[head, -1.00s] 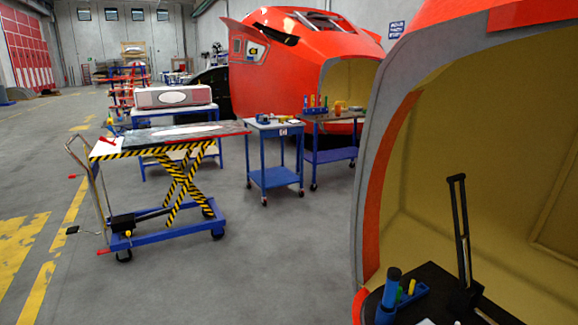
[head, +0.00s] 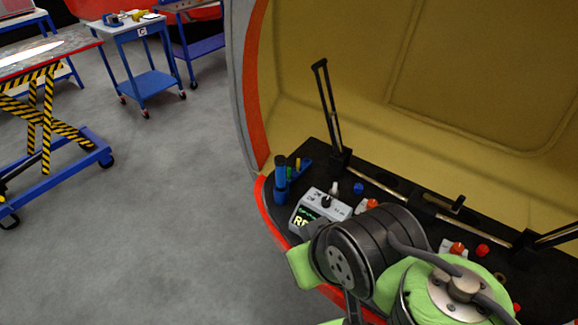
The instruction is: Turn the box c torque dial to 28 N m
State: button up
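In the head view a light grey box (head: 309,217) sits on the black shelf inside the orange nosecone's opening. It has a black knob (head: 325,201) and a dark display with pale letters, partly hidden by my arm. Its dial marks are too small to read, and I cannot tell whether it is box c. A blue trolley (head: 150,83) at the upper left carries a small sign that looks like a C, with small blue, yellow and dark items on top. My green and black arm links cover the lower middle; my gripper cannot be made out.
A blue cylinder (head: 281,177) and a blue rack of small tools (head: 300,170) stand left of the grey box. Orange-red knobs (head: 457,248) sit further right on the shelf. A striped lift table (head: 48,118) stands at the left. The grey floor between is clear.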

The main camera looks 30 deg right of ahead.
aim_at(326, 201)
jog(key=z, duration=0.9)
